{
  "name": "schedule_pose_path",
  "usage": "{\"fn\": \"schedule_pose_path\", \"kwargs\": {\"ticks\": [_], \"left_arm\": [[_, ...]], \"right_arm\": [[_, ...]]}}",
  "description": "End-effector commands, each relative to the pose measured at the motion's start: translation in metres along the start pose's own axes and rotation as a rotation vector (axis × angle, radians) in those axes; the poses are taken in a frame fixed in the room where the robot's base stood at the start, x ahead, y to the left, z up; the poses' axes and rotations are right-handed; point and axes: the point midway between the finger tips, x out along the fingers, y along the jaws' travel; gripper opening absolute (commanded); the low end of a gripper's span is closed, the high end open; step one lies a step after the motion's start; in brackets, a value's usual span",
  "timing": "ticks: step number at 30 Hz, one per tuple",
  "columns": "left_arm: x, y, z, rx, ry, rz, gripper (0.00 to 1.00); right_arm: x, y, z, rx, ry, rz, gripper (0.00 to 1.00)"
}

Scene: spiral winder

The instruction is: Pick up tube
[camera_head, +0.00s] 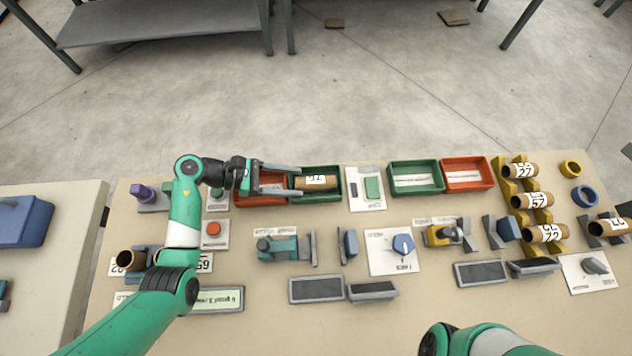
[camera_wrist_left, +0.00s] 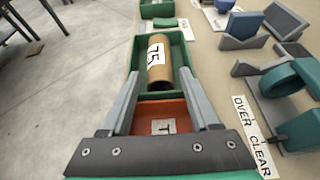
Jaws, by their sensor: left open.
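A brown cardboard tube (camera_head: 316,182) with a white number label lies in a green tray (camera_head: 340,185) at the back of the table. In the left wrist view the tube (camera_wrist_left: 158,66) lies lengthwise ahead, its near open end facing me. My left gripper (camera_head: 300,181) is open and empty over the red tray (camera_head: 245,200) beside the green one. In the left wrist view the fingertips (camera_wrist_left: 160,73) appear on either side of the tube's near end; I cannot tell their height above it. My right arm shows only at the bottom edge, its gripper out of view.
Several more tubes (camera_head: 532,201) sit on a yellow rack (camera_head: 505,187) at the right. Another green tray (camera_head: 416,190) and a red tray (camera_head: 467,187) stand at the back. Winder fixtures, a blue knob (camera_head: 403,243) and dark pads (camera_head: 317,290) occupy the middle. The front of the table is mostly clear.

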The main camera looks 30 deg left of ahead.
Motion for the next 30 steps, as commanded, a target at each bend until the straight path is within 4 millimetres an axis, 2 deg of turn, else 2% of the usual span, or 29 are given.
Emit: {"fn": "schedule_pose_path", "kwargs": {"ticks": [4, 9, 12, 19, 20, 27, 30], "left_arm": [[0.009, 0.0, -0.001, 0.001, 0.0, -0.001, 0.62], [0.04, 0.0, 0.0, 0.003, 0.0, -0.003, 0.62], [0.05, 0.0, 0.001, 0.002, -0.001, -0.001, 0.62], [0.052, 0.0, 0.003, 0.001, -0.001, 0.001, 0.62], [0.051, 0.0, 0.003, 0.001, -0.001, 0.001, 0.58], [0.051, 0.0, 0.002, 0.001, -0.001, 0.001, 0.15], [0.051, 0.0, 0.002, 0.001, -0.001, 0.001, 0.0]], "right_arm": [[-0.003, 0.0, 0.002, 0.0, 0.0, 0.0, 0.5], [-0.01, 0.0, 0.009, 0.0, 0.0, 0.0, 0.5], [-0.012, 0.0, 0.011, 0.0, 0.0, 0.0, 0.5], [-0.011, 0.0, 0.01, 0.0, 0.0, 0.0, 0.5], [-0.011, 0.0, 0.01, 0.0, 0.0, 0.0, 0.5], [-0.011, 0.0, 0.01, 0.0, 0.0, 0.0, 0.5], [-0.011, 0.0, 0.01, 0.0, 0.0, 0.0, 0.5]]}}
